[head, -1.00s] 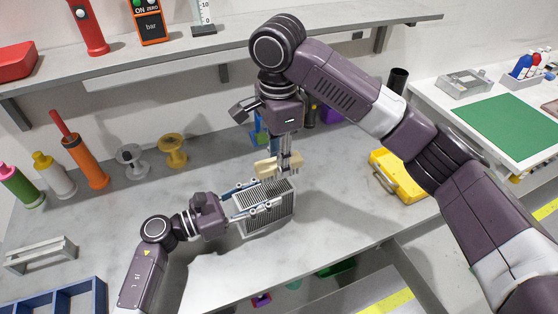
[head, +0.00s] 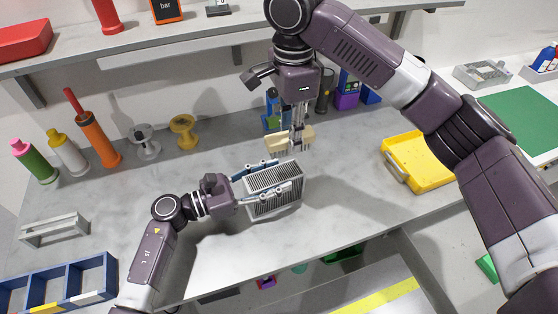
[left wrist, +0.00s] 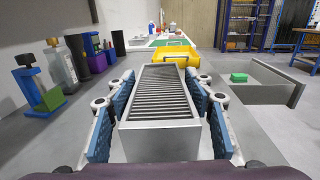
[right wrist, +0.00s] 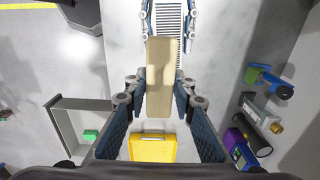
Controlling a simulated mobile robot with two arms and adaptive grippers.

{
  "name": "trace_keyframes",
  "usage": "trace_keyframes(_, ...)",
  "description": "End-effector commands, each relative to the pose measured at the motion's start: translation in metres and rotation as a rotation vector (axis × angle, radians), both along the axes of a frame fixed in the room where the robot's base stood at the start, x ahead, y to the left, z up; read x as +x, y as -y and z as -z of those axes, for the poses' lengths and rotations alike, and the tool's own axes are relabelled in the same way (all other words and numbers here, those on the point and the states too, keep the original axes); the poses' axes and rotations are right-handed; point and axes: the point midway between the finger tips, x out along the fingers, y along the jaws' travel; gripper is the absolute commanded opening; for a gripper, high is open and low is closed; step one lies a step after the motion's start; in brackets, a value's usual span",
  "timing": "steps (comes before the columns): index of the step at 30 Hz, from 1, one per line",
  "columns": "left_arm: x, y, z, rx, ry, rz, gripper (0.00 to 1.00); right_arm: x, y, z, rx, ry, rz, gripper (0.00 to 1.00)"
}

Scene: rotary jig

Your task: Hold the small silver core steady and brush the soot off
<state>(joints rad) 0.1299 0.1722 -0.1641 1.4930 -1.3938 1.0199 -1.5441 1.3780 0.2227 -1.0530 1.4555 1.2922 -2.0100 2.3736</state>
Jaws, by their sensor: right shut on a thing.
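The silver core (head: 272,204) is a finned metal block standing on the bench. It also shows in the left wrist view (left wrist: 160,141), with dark gaps between its fins; I cannot make out soot. My left gripper (head: 284,178) has one finger along each long side of it; whether the pads press on it is unclear. My right gripper (head: 297,130) points down and is shut on a beige brush (head: 277,144) with dark bristles. The brush is near the core's far top edge, seemingly a little apart from it. The brush also shows in the right wrist view (right wrist: 159,85).
A yellow bin (head: 425,165) stands to the right. A blue divided tray (head: 60,282) and a grey bracket (head: 55,230) lie at the left. A shelf runs above. The bench right of the core is clear.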

Motion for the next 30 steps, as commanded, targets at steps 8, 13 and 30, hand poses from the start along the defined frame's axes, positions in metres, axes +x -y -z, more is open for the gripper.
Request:
trace_keyframes(8,0.000,0.000,0.001,0.001,0.000,0.000,0.60,0.000,0.000,0.000,0.000,0.000,0.000,0.00)
trace_keyframes(13,-0.002,-0.005,0.002,0.003,-0.001,-0.001,0.60,0.000,0.000,0.000,0.000,0.000,0.000,0.00)
trace_keyframes(30,-0.042,-0.099,0.002,0.003,-0.003,0.000,0.60,0.000,0.000,0.000,0.000,0.000,0.000,0.00)
